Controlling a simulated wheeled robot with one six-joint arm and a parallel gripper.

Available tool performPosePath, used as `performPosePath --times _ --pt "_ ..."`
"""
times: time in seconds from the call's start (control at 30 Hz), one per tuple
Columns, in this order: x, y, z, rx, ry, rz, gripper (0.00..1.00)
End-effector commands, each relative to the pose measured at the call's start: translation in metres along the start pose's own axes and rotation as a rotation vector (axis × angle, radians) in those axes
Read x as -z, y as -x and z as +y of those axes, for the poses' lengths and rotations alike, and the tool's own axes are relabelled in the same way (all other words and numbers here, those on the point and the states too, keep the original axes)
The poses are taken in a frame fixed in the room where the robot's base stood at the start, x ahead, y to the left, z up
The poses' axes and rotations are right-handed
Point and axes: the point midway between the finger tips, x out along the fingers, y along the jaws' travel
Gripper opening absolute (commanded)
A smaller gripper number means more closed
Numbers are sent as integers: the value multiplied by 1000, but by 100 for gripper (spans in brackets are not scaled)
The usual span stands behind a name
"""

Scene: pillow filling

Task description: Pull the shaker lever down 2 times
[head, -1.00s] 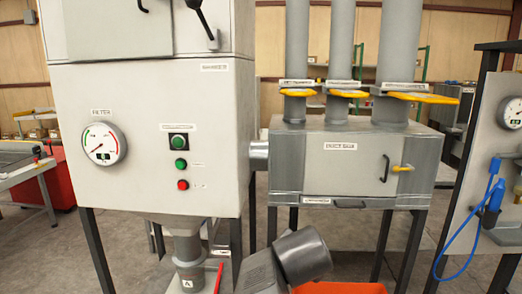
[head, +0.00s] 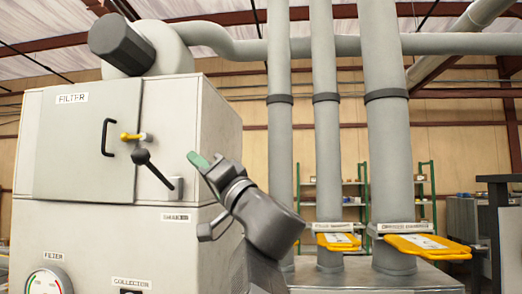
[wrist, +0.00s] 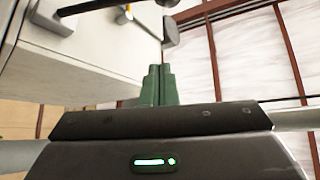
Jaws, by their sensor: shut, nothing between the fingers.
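The shaker lever (head: 158,172) is a black rod with a dark ball knob on the filter cabinet's front. It slants up and left from a grey pivot plate (head: 176,188), its knob end raised. My gripper (head: 197,160) has green fingers and is to the right of the lever in the head view, apart from the knob. In the wrist view the green fingers (wrist: 156,85) are together with nothing between them. A black bar at the top edge of that view may be the lever, but it is cut off.
The filter cabinet door (head: 85,145) has a black handle (head: 108,137) and a yellow latch (head: 132,137) left of the lever. Grey vertical ducts (head: 325,160) with yellow slide gates (head: 425,246) stand to the right. Open air lies between my gripper and the ducts.

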Motion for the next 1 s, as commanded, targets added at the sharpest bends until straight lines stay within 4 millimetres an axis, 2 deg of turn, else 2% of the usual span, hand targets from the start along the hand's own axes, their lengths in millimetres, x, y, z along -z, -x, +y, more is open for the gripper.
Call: performPosePath --times 0.13,0.57,0.77,1.0 --pt "0 -6 -13 42 -6 -25 0" --pt "0 -10 -13 43 -7 -26 0" --pt "-1 -36 -16 46 -8 -27 0" --pt "-2 -85 -18 45 -9 -27 0"
